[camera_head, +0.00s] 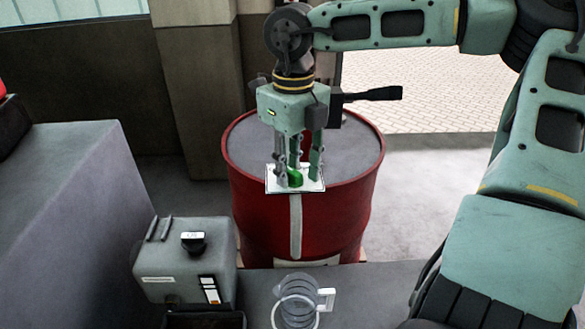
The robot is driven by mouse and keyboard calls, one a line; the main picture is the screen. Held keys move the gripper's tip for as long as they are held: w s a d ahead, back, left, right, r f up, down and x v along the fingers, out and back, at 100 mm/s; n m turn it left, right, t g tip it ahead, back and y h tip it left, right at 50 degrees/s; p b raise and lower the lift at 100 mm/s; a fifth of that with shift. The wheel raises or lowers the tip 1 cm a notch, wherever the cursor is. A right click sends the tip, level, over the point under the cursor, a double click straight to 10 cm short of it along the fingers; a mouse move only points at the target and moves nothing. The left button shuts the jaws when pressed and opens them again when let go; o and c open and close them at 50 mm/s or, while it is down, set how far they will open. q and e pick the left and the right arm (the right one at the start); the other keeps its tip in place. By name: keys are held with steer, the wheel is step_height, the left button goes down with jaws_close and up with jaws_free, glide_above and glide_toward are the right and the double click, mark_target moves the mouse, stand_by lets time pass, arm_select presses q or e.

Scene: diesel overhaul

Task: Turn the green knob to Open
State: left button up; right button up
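The green knob (295,179) sits on a small white plate (273,188) in front of the red drum's rim. A grey upright strip shows below the plate. My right gripper (298,176) points straight down over the plate, its fingers spread on both sides of the knob. A gap shows between the knob and the right-hand finger; I cannot tell whether the left-hand finger touches it. The fingers partly hide the knob, and any markings on the plate are too small to read. My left gripper is not in view.
The red drum (335,215) stands behind the plate. A grey box with a black knob (193,242) is at the lower left. A clear coiled item (298,300) lies at the front. A large grey block (70,220) fills the left side. Paved floor is open behind.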

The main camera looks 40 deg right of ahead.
steer(key=c, duration=0.6)
steer(key=shift+f+m+b, duration=0.15)
steer(key=shift+m+b, duration=0.15)
steer(key=shift+b, duration=0.1)
steer(key=m+b, duration=0.7)
steer(key=m, duration=0.4)
steer(key=shift+s+d+f, duration=0.1)
steer(key=shift+d, duration=0.05)
steer(key=shift+m+b, duration=0.5)
steer(key=shift+m, duration=0.5)
steer(key=shift+s+m+b, duration=0.1)
steer(key=shift+m+b, duration=0.25)
steer(key=shift+m, duration=0.75)
steer(key=shift+r, duration=0.25)
steer(key=o, duration=1.5)
steer(key=shift+o, duration=0.2)
